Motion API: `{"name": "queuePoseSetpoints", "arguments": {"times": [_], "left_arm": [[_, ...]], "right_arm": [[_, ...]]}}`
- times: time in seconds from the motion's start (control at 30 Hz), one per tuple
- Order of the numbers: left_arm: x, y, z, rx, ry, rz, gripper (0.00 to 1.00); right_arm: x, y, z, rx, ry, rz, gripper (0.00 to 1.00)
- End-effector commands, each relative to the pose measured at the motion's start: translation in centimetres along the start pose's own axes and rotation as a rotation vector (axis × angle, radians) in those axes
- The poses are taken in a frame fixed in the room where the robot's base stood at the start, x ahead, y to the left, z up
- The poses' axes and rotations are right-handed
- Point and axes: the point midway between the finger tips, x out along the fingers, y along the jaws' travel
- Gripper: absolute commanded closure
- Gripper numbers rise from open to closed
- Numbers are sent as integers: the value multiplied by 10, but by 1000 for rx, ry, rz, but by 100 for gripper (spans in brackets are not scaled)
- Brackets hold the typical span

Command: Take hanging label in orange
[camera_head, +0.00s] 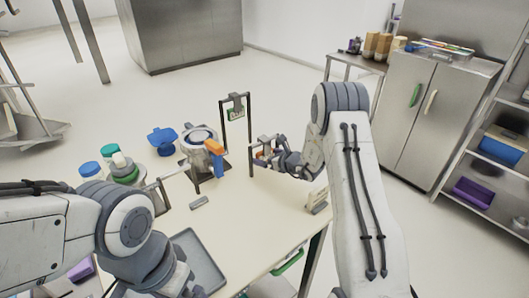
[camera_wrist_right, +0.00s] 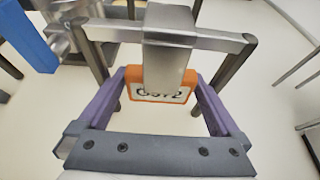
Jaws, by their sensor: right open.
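An orange-framed label (camera_wrist_right: 134,84) hangs from a metal clip (camera_wrist_right: 170,45) on the crossbar of a small metal stand (camera_wrist_right: 222,38) in the right wrist view. Dark characters show on its white face, partly covered by the clip.
A white and steel device with an orange and blue handle (camera_head: 216,160) stands just left of my right gripper. Blue and green-capped jars (camera_head: 108,151) and a grey tray (camera_head: 203,265) are on the table (camera_head: 240,215).

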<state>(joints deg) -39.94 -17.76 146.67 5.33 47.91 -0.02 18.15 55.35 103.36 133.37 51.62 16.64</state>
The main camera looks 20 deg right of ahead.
Motion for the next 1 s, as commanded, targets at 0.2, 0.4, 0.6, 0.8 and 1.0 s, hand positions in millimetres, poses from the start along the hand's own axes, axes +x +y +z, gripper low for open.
{"name": "queuePoseSetpoints", "arguments": {"times": [0.2, 0.4, 0.6, 0.8, 1.0], "left_arm": [[0, 0, 0, 0, 0, 0, 0], [0, 0, 0, 0, 0, 0, 0], [0, 0, 0, 0, 0, 0, 0], [4, 0, 0, 0, 0, 0, 0], [14, -1, 1, 0, 0, 0, 0]], "right_arm": [[1, 0, 0, 0, 0, 0, 0], [1, 0, 0, -1, -1, 0, 58], [1, 0, 0, -1, -1, 0, 57], [-2, 0, 7, -3, -3, 0, 57], [-16, 8, 7, 1, 0, 1, 57]]}}
